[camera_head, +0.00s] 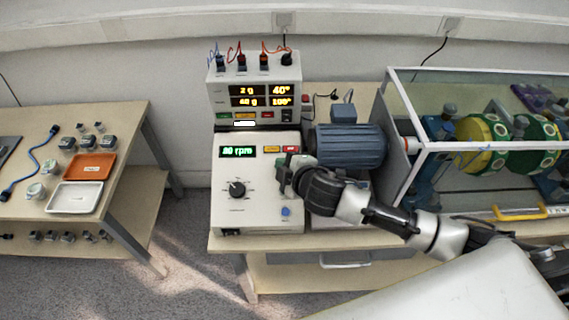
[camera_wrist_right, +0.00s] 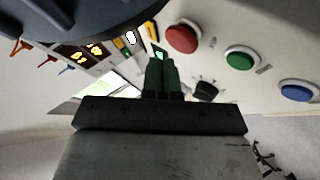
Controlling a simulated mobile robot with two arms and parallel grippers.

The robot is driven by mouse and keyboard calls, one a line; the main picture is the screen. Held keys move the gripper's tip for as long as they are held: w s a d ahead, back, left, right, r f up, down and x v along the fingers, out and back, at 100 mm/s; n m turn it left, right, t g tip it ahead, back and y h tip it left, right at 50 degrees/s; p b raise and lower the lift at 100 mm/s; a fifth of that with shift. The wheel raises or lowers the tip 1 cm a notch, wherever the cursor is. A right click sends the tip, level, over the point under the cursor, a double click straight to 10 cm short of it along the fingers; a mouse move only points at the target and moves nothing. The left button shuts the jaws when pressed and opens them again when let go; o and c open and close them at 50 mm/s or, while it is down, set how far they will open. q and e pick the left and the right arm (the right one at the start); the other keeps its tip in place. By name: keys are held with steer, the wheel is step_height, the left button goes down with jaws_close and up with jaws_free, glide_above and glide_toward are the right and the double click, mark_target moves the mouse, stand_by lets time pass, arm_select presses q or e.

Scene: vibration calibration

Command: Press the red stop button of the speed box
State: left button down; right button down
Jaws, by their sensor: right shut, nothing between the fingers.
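The speed box (camera_head: 222,205) is a pale box with a sloped front, a green display reading 80 rpm (camera_head: 238,152) and a black knob (camera_head: 237,189). Its red stop button (camera_wrist_right: 181,39) is large and round in the wrist view, beside a green button (camera_wrist_right: 240,57) and a blue button (camera_wrist_right: 298,91). My right gripper (camera_head: 287,172) is over the right part of the panel and hides the green button in the head view. In the wrist view its fingers (camera_wrist_right: 160,68) are together and empty, left of the red button. I cannot tell whether they touch the panel. My left gripper is not in view.
A second box (camera_head: 220,98) with orange displays and cables stands behind. A blue motor (camera_head: 348,145) and a glass-walled case (camera_head: 480,87) stand to the right. A side table (camera_head: 125,125) with an orange tray (camera_head: 91,166) and a white tray (camera_head: 75,197) is at left.

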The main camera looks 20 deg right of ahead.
steer(key=r+p, duration=0.1)
steer(key=s+r+p, duration=0.1)
steer(key=p, duration=0.1)
steer(key=shift+a+r, duration=0.15)
steer(key=shift+r, duration=0.2)
steer(key=shift+s+a+r+p, duration=0.1)
steer(key=shift+s+r+p, duration=0.15)
steer(key=shift+r+p, duration=0.25)
steer(key=shift+s+a+r+p, duration=0.1)
steer(key=shift+s+r+p, duration=0.15)
steer(key=shift+r+p, duration=0.2)
steer(key=shift+f, duration=0.1)
